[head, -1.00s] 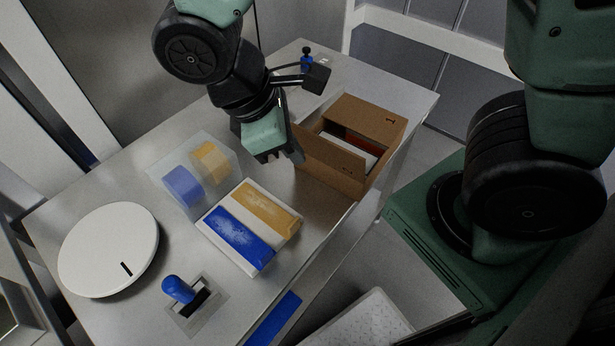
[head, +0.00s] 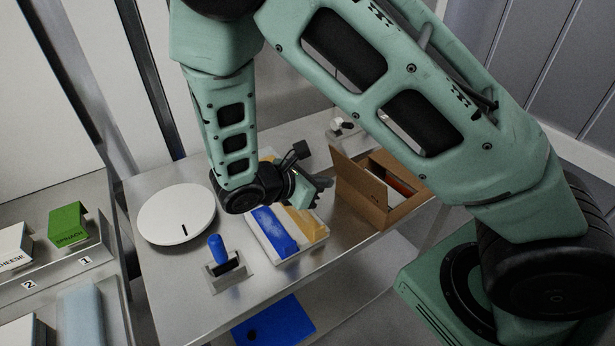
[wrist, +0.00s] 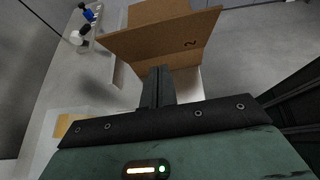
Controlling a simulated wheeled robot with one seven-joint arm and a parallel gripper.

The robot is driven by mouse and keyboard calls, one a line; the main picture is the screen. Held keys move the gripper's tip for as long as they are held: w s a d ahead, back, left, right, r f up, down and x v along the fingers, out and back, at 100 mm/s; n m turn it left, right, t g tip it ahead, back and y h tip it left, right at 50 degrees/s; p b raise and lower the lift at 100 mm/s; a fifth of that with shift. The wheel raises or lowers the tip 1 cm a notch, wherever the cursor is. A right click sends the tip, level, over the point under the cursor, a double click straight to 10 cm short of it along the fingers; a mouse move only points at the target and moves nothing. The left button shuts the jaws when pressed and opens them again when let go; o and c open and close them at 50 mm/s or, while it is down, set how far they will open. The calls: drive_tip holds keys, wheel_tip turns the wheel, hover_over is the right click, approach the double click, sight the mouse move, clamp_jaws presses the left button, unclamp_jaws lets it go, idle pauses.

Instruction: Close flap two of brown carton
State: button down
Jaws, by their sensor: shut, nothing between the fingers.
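The brown carton (head: 405,208) stands open on the metal table, right of my gripper in the head view. Flap two (head: 360,188) stands up and leans outward on the carton's near-left side. In the wrist view flap two (wrist: 165,42) shows its number 2 and spans the area just ahead of my fingers. My gripper (head: 324,183) is shut and empty, just left of flap two; in the wrist view its fingers (wrist: 158,72) point at the flap's lower edge. I cannot tell whether they touch it. More brown cardboard (wrist: 150,10) shows behind flap two. My arm hides part of the carton.
A tray with blue and yellow blocks (head: 285,240) lies below my gripper. A white round disc (head: 176,214) and a blue-handled tool (head: 218,250) are to the left. Small items (head: 342,127) stand at the table's back. A side shelf (head: 55,265) holds labelled boxes.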

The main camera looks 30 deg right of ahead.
sight(355, 170)
drive_tip(key=d, duration=0.2)
drive_tip(key=d+p, duration=0.1)
drive_tip(key=d, duration=0.1)
drive_tip(key=d+p, duration=0.1)
drive_tip(key=d, duration=0.1)
drive_tip(key=shift+w+d+f, duration=0.1)
drive_tip(key=shift+w+d, duration=0.1)
drive_tip(key=shift+w, duration=0.05)
drive_tip(key=shift+w+p, duration=0.1)
drive_tip(key=shift+p, duration=0.2)
